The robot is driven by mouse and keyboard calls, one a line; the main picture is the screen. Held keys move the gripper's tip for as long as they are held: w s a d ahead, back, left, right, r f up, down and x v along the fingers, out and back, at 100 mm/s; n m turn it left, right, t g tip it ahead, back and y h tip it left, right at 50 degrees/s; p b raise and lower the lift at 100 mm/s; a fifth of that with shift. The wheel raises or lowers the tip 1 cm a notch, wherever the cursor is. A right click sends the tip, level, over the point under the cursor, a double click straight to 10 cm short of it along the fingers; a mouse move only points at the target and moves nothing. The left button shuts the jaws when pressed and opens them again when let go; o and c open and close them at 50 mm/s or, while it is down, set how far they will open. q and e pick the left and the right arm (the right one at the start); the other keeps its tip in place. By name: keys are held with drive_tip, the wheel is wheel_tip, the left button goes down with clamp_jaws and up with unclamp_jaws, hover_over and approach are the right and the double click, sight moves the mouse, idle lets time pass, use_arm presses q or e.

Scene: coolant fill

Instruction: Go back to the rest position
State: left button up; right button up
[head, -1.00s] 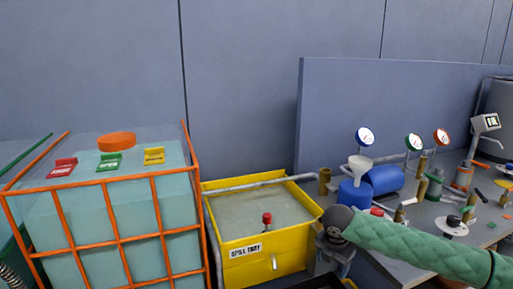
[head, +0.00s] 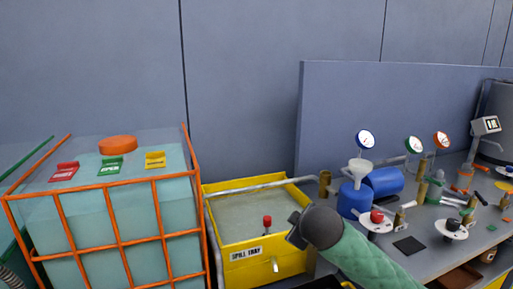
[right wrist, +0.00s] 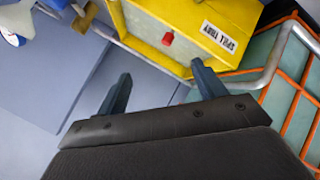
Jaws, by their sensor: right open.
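My right arm in its green sleeve reaches in from the lower right in the head view, its dark wrist (head: 312,228) in front of the right corner of the yellow spill tray (head: 285,262). My left gripper is not in view.
A caged tank (head: 110,215) with an orange cap (head: 117,144) and coloured tags stands left. The workbench (head: 430,250) at right holds a blue drum (head: 385,180), a funnel (head: 360,170), gauges and several small fittings. A grey wall stands behind.

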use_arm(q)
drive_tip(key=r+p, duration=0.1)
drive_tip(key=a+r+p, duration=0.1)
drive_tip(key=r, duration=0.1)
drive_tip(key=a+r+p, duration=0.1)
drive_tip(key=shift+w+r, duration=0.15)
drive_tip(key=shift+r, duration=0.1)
use_arm(e)
drive_tip(key=s+d+f+m+g, duration=0.1)
drive_tip(key=s+f+m+g, duration=0.3)
drive_tip(key=s+f, duration=1.2)
drive_tip(key=s+d+f+m+g, duration=0.1)
drive_tip(key=s+f+m+g, duration=0.3)
drive_tip(key=s+f, duration=1.3)
drive_tip(key=s, duration=0.7)
drive_tip(key=shift+s+d+m+y, duration=0.15)
drive_tip(key=shift+m+y, duration=0.15)
drive_tip(key=shift+m, duration=0.1)
